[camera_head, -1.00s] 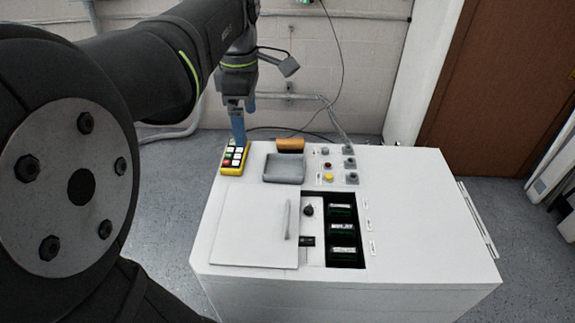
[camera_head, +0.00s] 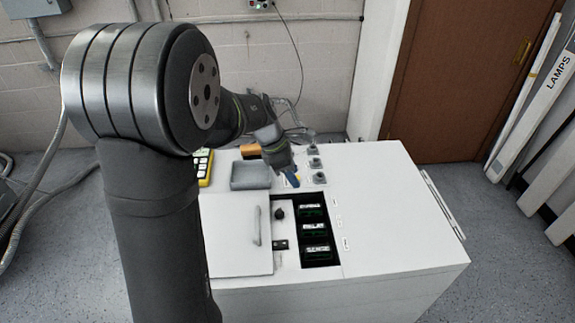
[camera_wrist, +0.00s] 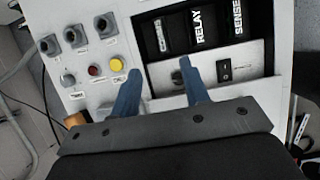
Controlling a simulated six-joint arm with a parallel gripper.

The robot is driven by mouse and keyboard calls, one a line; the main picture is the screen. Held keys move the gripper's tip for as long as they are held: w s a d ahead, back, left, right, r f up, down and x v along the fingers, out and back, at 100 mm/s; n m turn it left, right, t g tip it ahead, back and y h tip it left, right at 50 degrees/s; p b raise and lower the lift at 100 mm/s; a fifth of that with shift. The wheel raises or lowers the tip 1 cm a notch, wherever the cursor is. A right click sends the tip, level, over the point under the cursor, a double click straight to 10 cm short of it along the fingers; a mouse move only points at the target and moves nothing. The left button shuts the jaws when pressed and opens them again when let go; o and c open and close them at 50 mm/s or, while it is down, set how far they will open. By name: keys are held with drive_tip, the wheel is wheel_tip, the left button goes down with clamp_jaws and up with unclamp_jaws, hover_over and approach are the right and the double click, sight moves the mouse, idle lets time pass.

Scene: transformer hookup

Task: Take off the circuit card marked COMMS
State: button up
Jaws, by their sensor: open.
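Three dark green cards sit in a row in the black open bay of the white cabinet. The end card, whose label is blurred but looks like COMMS, is the COMMS card (camera_head: 312,211), farthest back in the head view and leftmost in the wrist view (camera_wrist: 162,36). The RELAY card (camera_head: 314,228) is in the middle and the SENSE card (camera_head: 317,250) is nearest the front. My gripper (camera_wrist: 160,67) is open and empty, its blue fingers apart. In the head view my gripper (camera_head: 292,180) is above the panel, just behind the bay and the COMMS card.
Knobs and a yellow button (camera_wrist: 116,64) stand on the panel beside the bay. A black knob (camera_head: 279,213) and a rocker switch (camera_wrist: 224,70) flank the cards. A grey tray (camera_head: 250,176), an orange block and a yellow keypad lie at the back left. A handled cover (camera_head: 235,240) lies left.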

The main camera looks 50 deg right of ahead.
sight(311, 206)
drive_tip(key=x, duration=1.4)
drive_tip(key=shift+f, duration=0.3)
clamp_jaws()
